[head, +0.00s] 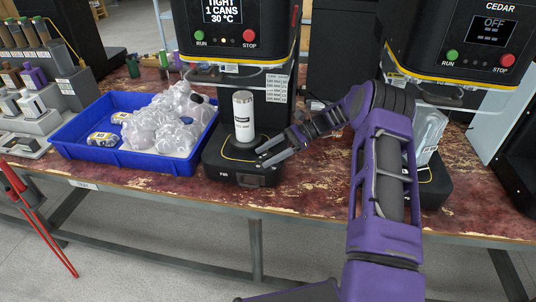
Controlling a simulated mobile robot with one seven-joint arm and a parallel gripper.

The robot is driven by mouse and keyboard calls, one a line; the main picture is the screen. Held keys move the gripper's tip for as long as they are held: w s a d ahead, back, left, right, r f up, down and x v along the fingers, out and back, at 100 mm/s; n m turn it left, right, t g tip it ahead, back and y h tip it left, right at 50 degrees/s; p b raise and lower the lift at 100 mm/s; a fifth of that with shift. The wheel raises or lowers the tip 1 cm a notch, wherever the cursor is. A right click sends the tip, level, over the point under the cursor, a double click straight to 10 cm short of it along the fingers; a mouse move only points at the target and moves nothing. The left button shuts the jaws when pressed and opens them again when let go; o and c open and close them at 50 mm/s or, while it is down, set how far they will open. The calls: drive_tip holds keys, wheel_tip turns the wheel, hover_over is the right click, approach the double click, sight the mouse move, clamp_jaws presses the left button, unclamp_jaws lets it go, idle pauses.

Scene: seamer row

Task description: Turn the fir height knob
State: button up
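The fir seamer (223,174) stands on the bench, with its label on the front of its black base. Its screen reads "TIGHT 1 CANS 30 °C". A white can (243,118) stands upright on its round plate. A dark part (250,180) sticks out at the front right of the base; I cannot tell for sure that it is the height knob. My gripper (262,156) is at the base's right side, to the right of and below the can. Its fingers point left and look parted, with nothing seen between them. It seems clear of the can.
A blue tray (128,161) with clear plastic bags and small labelled items sits left of the fir seamer. The cedar seamer (470,75), its screen reading "OFF", stands at the right behind my arm. Racks with coloured-handled pieces (32,95) stand at the far left.

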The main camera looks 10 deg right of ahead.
drive_tip(key=v, duration=0.7)
drive_tip(key=shift+d, duration=0.25)
drive_tip(key=shift+r, duration=0.15)
